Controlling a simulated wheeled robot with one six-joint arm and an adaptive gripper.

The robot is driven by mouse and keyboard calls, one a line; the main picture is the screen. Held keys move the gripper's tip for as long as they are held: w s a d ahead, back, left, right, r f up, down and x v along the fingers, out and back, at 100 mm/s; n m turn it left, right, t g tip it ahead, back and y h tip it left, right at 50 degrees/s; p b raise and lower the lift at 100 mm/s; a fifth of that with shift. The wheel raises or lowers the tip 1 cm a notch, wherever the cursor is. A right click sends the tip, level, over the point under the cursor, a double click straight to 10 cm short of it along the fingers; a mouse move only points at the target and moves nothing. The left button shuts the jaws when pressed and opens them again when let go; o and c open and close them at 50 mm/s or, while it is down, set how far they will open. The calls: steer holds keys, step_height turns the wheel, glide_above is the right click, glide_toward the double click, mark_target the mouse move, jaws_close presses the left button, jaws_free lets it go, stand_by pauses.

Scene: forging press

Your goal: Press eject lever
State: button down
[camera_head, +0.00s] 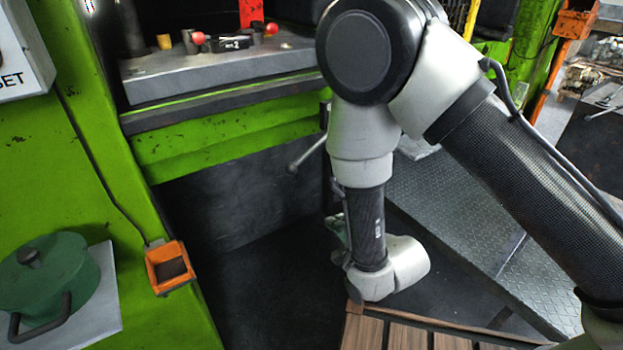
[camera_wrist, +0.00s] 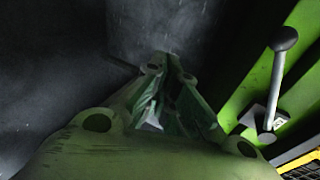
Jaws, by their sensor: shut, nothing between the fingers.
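A grey lever with a round ball knob stands at the right of the wrist view (camera_wrist: 277,80), on a small plate fixed to a green beam. In the head view a grey lever with a ball end (camera_head: 308,155) sticks out left, below the press bed; it seems to be the same one. My gripper (camera_wrist: 168,66) is shut and empty in the wrist view, its green-tinted fingers apart from the lever and to its left. In the head view only a bit of my gripper (camera_head: 336,230) shows behind my wrist, lower than the lever.
The green press frame (camera_head: 150,215) stands at left with an orange box (camera_head: 169,267) on it. The grey press bed (camera_head: 215,75) lies above. A slatted wooden surface (camera_head: 405,335) is below my wrist. A grey tread-plate floor (camera_head: 450,210) lies at right.

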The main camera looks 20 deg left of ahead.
step_height(320, 180, up, 8)
steer(key=w+a+m+t+y, duration=0.1)
steer(key=m+t+y, duration=0.1)
steer(key=m, duration=0.3)
steer(key=shift+w+t+y, duration=0.15)
steer(key=shift+t+y, duration=0.25)
steer(key=shift+t, duration=0.1)
steer(key=shift+a, duration=0.15)
steer(key=r+x, duration=0.1)
steer(key=x, duration=0.9)
steer(key=shift+s+a+r, duration=0.25)
steer(key=shift+s+a, duration=0.1)
steer(key=shift+s, duration=0.4)
steer(key=shift+s+a+r, duration=0.2)
steer(key=shift+s+a, duration=0.2)
steer(key=shift+s, duration=0.4)
steer(key=shift+a, duration=0.1)
